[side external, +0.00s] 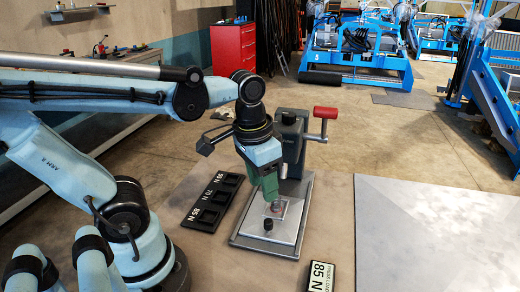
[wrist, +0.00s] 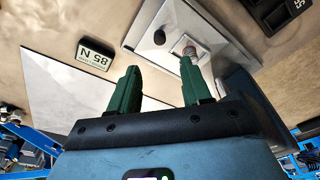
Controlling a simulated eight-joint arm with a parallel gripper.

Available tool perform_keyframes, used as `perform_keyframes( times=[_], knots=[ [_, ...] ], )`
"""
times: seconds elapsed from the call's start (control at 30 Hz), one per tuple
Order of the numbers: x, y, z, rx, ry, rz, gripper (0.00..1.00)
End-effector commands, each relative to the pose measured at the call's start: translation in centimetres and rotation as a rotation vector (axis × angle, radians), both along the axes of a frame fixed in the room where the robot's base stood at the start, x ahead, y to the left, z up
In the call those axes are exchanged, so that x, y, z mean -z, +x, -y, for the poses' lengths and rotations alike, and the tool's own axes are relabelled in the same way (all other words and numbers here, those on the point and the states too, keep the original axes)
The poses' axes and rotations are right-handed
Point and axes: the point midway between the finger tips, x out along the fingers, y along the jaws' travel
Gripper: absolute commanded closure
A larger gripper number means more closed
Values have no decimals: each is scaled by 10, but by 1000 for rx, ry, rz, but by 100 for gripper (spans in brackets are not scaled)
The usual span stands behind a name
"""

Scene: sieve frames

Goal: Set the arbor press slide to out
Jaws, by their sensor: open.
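The arbor press (side external: 291,148) is a dark column with a red-ended handle (side external: 325,112), standing on a grey base (side external: 246,238). Its slide (side external: 287,228) is a pale metal plate on the base with a black knob (side external: 268,224) at its front end. The knob also shows in the wrist view (wrist: 159,37). A small reddish, clear-looking cylinder (wrist: 189,49) stands on the plate. My gripper (side external: 268,196) has green fingers, open and empty, pointing down above the plate. In the wrist view the knob is beyond the fingertips (wrist: 160,66), apart from them.
A black tray (side external: 212,203) with several slots marked in N lies left of the press. A sign reading 85 N (side external: 319,276) lies in front. A large grey panel (side external: 435,235) is at the right. Bare tabletop (side external: 335,205) lies between panel and press.

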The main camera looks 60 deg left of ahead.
Motion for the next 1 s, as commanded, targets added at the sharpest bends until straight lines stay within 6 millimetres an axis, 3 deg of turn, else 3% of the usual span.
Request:
perform_keyframes(
  times=[0.2, 0.43, 1.0],
  knots=[
    [-14, 15, 0, 0, 0, -125, 52],
    [-10, 17, 0, 0, 0, -155, 52],
    [58, 17, 0, 0, 0, -152, 52]
  ],
)
